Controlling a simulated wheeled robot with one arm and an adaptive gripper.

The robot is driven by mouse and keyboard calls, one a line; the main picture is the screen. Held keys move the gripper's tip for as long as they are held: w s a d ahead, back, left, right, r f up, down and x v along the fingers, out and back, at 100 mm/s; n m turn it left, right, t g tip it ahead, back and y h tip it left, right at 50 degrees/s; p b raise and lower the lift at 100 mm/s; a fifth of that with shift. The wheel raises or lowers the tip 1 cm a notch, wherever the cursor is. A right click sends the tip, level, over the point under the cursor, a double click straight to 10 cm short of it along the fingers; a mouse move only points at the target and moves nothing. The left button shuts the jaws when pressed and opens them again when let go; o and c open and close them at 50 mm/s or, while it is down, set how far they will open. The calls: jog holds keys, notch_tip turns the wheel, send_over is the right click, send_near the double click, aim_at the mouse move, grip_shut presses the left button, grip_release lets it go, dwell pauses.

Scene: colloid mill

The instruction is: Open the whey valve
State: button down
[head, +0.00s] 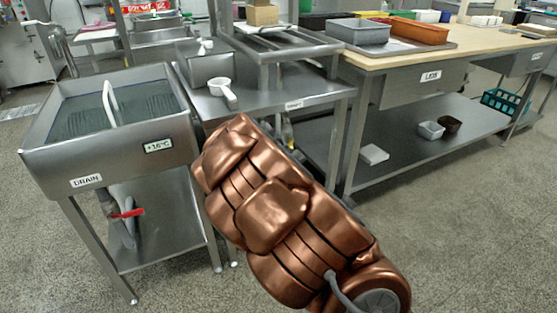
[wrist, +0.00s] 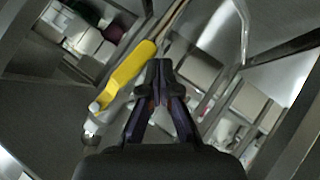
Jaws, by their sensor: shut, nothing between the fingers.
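A yellow lever handle (wrist: 128,73) on a metal valve fitting (wrist: 92,130) shows in the wrist view, slanting up to the right. It looks like the whey valve. A small yellow part of it (head: 287,133) shows in the head view below the middle steel table, partly behind my arm. My gripper (wrist: 161,65) is shut and empty, with its tips just right of the lever's upper end. I cannot tell whether they touch it. In the head view my copper-coloured arm hides the gripper.
A steel sink (head: 110,130) marked DRAIN stands at left, with a red-handled valve (head: 127,213) below it. A long wooden-topped table (head: 450,45) carries trays at right. The front floor is clear.

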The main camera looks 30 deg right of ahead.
jog(key=shift+d+f, duration=0.25)
jog(key=shift+d, duration=0.25)
jog(key=shift+f, duration=0.1)
dwell(0.4)
jog(key=s+a+p, duration=0.1)
jog(key=s+a, duration=0.6)
jog(key=a, duration=0.4)
jog(key=shift+r, duration=0.3)
dwell(0.5)
